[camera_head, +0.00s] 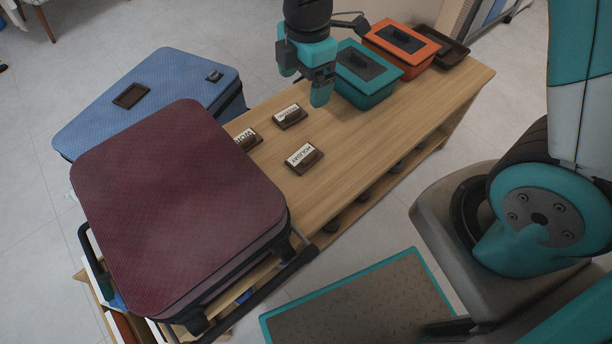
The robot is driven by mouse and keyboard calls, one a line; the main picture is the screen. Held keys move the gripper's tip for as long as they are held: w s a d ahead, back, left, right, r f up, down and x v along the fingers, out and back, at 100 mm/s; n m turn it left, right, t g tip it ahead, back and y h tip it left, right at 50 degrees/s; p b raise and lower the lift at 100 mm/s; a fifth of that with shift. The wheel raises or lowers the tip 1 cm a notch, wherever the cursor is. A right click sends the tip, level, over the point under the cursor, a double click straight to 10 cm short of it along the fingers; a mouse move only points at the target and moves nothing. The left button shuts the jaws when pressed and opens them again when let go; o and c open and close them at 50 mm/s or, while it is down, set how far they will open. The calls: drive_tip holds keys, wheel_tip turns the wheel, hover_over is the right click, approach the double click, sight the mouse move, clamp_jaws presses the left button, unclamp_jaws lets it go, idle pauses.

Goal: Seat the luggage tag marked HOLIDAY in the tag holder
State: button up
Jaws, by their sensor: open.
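The luggage tag marked HOLIDAY (299,154) lies on the wooden bench, a white label on a brown base with a raised brown block. A brown rectangular frame (130,95), which looks like the tag holder, lies on the blue suitcase (170,75) at the left. My gripper (319,92) is open and empty above the bench, behind the HOLIDAY tag and near the teal box. One finger partly hides the other.
A tag marked WORK (247,138), partly hidden by the maroon suitcase (175,200), and another tag (290,117) lie on the bench (350,150). A teal lidded box (368,75), an orange lidded box (402,42) and a dark tray (452,50) stand at its far end.

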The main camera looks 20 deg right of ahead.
drive_tip(key=n+b, duration=0.2)
hover_over(304, 157)
wheel_tip(304, 157, down, 7)
drive_tip(key=shift+h, duration=0.3)
drive_tip(key=f+b, duration=0.1)
drive_tip(key=f, duration=0.2)
drive_tip(key=f+b, duration=0.1)
drive_tip(key=f, duration=0.3)
drive_tip(key=f+b, duration=0.1)
drive_tip(key=f, duration=0.3)
drive_tip(key=shift+w+d+b, duration=0.25)
drive_tip(key=shift+d+b, duration=0.05)
drive_tip(key=shift+b, duration=0.1)
drive_tip(key=f+b, duration=0.1)
drive_tip(key=f, duration=0.1)
drive_tip(key=f+b, duration=0.1)
drive_tip(key=f, duration=0.2)
drive_tip(key=shift+s+a+f+b, duration=0.25)
drive_tip(key=shift+a+f+b, duration=0.05)
drive_tip(key=shift+f+b, duration=0.1)
drive_tip(key=shift+r, duration=0.15)
drive_tip(key=c, duration=1)
drive_tip(key=shift+r, duration=0.1)
